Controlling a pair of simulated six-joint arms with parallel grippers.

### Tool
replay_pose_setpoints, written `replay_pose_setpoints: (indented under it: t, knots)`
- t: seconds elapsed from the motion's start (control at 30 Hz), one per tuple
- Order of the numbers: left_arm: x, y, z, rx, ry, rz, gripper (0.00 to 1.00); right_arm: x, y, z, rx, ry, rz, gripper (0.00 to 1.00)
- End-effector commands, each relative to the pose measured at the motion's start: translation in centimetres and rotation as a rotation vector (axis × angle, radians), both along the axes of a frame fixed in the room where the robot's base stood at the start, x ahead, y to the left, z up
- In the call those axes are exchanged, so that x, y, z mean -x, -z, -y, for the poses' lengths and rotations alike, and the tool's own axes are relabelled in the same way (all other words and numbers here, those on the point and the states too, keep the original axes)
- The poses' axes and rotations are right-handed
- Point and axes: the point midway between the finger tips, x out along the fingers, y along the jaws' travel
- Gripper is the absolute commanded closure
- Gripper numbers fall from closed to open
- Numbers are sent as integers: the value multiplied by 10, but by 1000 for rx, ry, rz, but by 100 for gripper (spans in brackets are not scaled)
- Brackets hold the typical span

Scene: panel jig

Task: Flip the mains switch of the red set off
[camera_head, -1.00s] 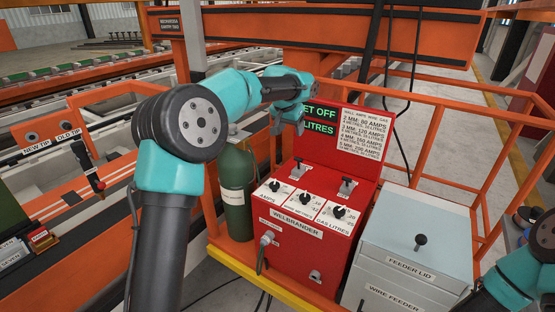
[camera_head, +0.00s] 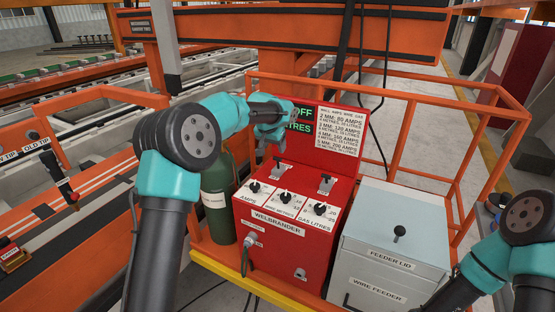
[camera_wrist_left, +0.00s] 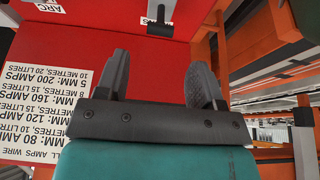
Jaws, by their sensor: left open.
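The red set (camera_head: 292,247), marked WELBRANDER, stands in the middle of the head view. Two lever switches, a left one (camera_head: 279,166) and a right one (camera_head: 325,183), stand on its sloping top behind three dials; their labels are too small to read there. My left gripper (camera_head: 267,148) hangs just above and behind the left switch, partly hidden by its wrist. In the left wrist view my left gripper (camera_wrist_left: 160,58) is open and empty, over red panel. A lever switch (camera_wrist_left: 158,22) shows beyond the fingertips, apart from them. My right gripper is out of view.
The set's upright back panel, with a green display (camera_head: 303,120) and a white amps chart (camera_head: 340,130), rises close by my left gripper. A green gas bottle (camera_head: 217,200) stands left. A grey wire feeder (camera_head: 390,245) stands right. Orange rails (camera_head: 440,90) surround them.

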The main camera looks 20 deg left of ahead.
Motion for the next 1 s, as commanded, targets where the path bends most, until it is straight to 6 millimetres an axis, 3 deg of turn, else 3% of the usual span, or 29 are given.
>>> replay_pose_setpoints:
  t: [0.3, 0.5, 0.87, 1.0]
  knots:
    - [-20, 51, 5, 1, -1, -2, 38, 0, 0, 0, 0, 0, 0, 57]
    - [-29, 71, 6, 0, -1, 0, 38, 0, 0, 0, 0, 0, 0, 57]
    - [-31, 75, 7, 1, -1, 1, 38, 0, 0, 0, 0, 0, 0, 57]
    - [-31, 75, 7, 0, 0, 1, 50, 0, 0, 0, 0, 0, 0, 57]
